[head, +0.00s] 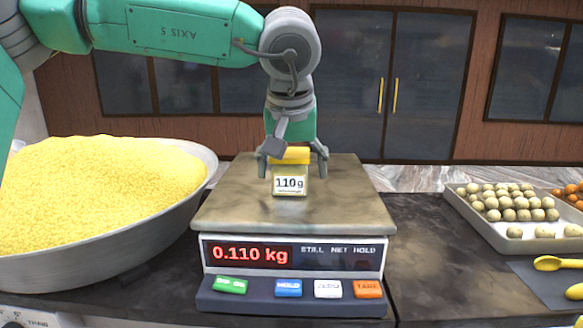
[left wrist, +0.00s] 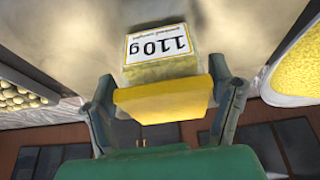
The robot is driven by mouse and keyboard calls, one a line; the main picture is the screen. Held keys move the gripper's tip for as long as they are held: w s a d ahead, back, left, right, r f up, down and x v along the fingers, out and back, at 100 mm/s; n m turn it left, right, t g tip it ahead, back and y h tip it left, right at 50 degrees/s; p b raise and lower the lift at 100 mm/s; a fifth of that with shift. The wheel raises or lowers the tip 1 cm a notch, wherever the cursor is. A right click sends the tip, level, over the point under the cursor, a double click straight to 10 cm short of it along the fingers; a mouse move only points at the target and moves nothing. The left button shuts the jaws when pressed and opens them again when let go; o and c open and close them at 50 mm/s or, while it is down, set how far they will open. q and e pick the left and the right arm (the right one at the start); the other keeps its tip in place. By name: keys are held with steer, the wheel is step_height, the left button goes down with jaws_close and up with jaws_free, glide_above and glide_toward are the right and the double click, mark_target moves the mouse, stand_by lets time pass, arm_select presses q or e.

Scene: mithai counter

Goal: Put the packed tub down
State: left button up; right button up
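The packed tub (head: 290,180) stands upright on the scale's pan (head: 230,215). It is small and pale yellow, with a yellow lid and a white "110g" label facing the head camera. In the left wrist view the tub (left wrist: 160,70) and its lid (left wrist: 163,103) show between the fingers. My left gripper (head: 292,158) is above the pan, pointing down, with one finger on each side of the lid. Small gaps seem to show between fingers and lid, so it looks open around the tub. The scale reads 0.110 kg. My right gripper is in neither view.
A wide metal bowl heaped with yellow grains (head: 90,195) stands close to the scale's left. A tray of pale round sweets (head: 505,235) and a yellow spoon (head: 558,263) are at the right. Dark counter (head: 430,265) between scale and tray is clear.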

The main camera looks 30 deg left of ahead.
arm_select(q)
steer(key=shift+d+r, duration=0.25)
steer(key=shift+d, duration=0.25)
steer(key=v, duration=1.1)
steer(key=shift+s+r, duration=0.15)
steer(key=shift+r, duration=0.15)
steer(key=shift+a, duration=0.15)
